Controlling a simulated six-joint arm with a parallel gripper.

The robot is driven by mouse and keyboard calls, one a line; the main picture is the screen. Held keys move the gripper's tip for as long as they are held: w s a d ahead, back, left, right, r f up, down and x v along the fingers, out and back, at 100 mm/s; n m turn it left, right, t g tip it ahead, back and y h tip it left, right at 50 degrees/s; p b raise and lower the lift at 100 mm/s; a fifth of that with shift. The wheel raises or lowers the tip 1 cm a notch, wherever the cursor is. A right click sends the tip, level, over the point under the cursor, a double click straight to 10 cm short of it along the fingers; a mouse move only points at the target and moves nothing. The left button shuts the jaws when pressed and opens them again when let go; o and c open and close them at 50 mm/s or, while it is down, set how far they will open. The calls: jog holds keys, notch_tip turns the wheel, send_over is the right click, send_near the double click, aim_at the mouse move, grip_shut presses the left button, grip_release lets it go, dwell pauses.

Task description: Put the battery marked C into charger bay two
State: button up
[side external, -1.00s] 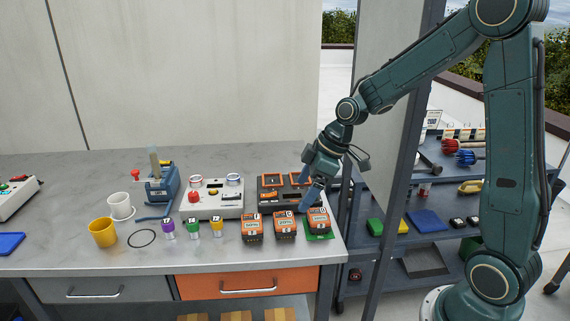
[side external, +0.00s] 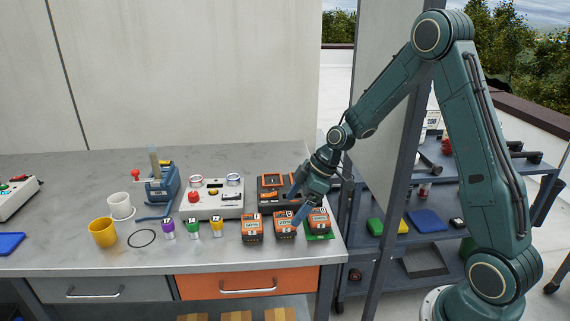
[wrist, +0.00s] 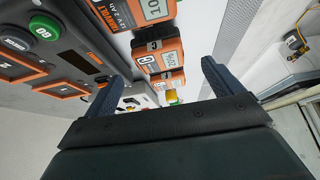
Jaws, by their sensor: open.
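Three orange-and-black batteries stand in a row near the bench front. The middle one, battery C (side external: 285,228), shows its letter in the wrist view (wrist: 156,52). The right battery (side external: 319,224) is on a green mat (side external: 322,237); the left battery (side external: 252,230) stands apart. My gripper (side external: 296,207) is open and empty, above and behind the middle and right batteries. In the wrist view its spread fingers (wrist: 163,78) frame the row.
A grey control box (side external: 212,203) with a red button is left of the charger. A shelf cart (side external: 385,250) stands right, beyond a post.

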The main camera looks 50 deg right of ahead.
aim_at(285, 218)
jog(key=shift+f, duration=0.1)
jog(key=shift+x, duration=3)
jog(key=c, duration=1.4)
jog(key=shift+w+r, duration=0.1)
jog(key=shift+r, duration=0.1)
notch_tip(285, 218, up, 20)
jog(key=shift+f, duration=0.1)
